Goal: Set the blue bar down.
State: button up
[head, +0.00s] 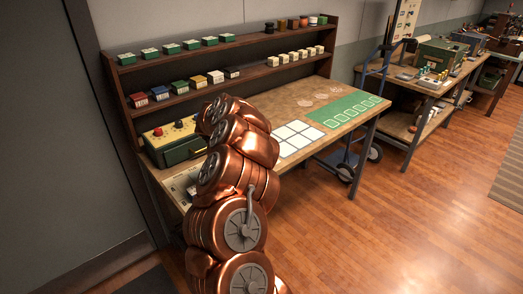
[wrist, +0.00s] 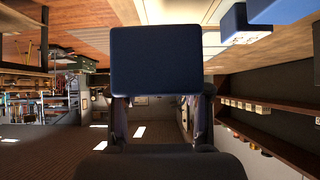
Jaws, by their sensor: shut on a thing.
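The blue bar (wrist: 155,60) fills the upper middle of the wrist view, its flat dark-blue face toward the camera. My gripper (wrist: 158,106) is shut on it, with a dark finger at each side below the bar. In the head view my copper arm stands in front of the bench, and it hides the gripper and the bar. What lies directly beyond the bar is hidden in the wrist view. I cannot tell whether the bar touches anything.
Other blue blocks (wrist: 234,24) show at the wrist view's upper right. The workbench (head: 283,101) has a white-squared sheet (head: 297,138) and a green mat (head: 350,108). A green box (head: 172,148) stands at its left. Two shelves (head: 190,90) behind carry several small boxes and jars.

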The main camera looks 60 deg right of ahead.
jog(key=shift+w+d+p, duration=0.25)
jog(key=shift+w+d, duration=0.2)
jog(key=shift+d, duration=0.25)
jog(key=shift+w+d+p, duration=0.25)
jog(key=shift+w+d, duration=0.15)
jog(key=shift+d, duration=0.3)
jog(key=shift+f+p, duration=0.65)
jog(key=shift+f, duration=1.2)
jog(key=shift+f, duration=0.6)
jog(key=o, duration=1.3)
